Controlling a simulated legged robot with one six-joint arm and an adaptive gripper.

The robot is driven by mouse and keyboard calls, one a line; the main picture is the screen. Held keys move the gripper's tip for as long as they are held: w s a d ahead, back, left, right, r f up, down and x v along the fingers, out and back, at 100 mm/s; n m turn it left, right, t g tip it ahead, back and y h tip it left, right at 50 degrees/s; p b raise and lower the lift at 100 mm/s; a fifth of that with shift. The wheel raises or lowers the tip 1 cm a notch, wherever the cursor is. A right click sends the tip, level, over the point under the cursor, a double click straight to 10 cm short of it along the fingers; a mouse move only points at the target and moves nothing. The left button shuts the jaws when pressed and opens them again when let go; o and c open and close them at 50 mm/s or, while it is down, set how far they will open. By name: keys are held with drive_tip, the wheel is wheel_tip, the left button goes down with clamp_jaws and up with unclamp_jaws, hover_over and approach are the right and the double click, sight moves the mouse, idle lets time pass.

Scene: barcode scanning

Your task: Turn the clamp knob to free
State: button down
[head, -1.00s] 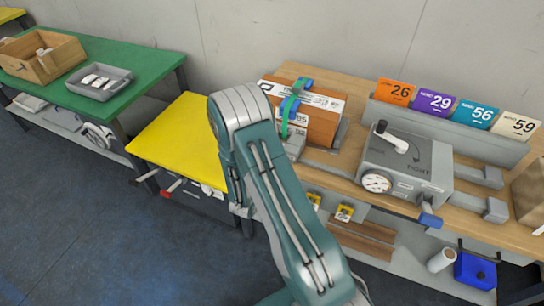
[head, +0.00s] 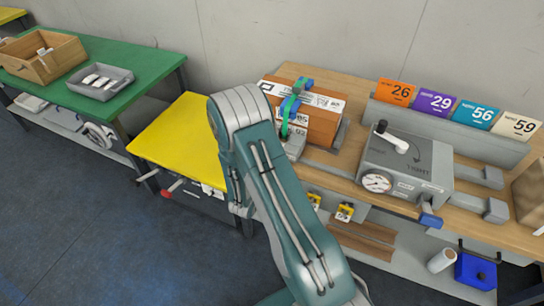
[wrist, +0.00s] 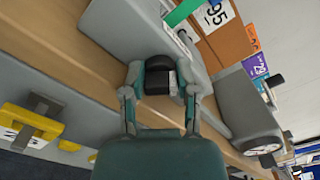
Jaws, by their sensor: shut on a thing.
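In the wrist view, a dark knob (wrist: 161,76) sits between the two fingers of my gripper (wrist: 161,86). The fingers are closed on the knob from both sides. The knob is at the front of a light grey clamp block (wrist: 110,30). In the head view, a brown box (head: 322,122) with white labels and a blue-green strap (head: 290,103) stands between grey clamp jaws; the right jaw (head: 340,133) shows. My arm hides the gripper and the knob in that view.
A grey device (head: 405,165) with a black-tipped crank (head: 390,136) and a gauge (head: 377,183) stands right of the box. Numbered cards (head: 435,103) stand behind it. A yellow table (head: 180,140) and a green table (head: 120,72) are to the left.

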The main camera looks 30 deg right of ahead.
drive_tip(key=shift+w+a, duration=0.15)
idle(0.3)
drive_tip(key=shift+c, duration=1.9)
unclamp_jaws()
drive_tip(key=shift+f, duration=0.1)
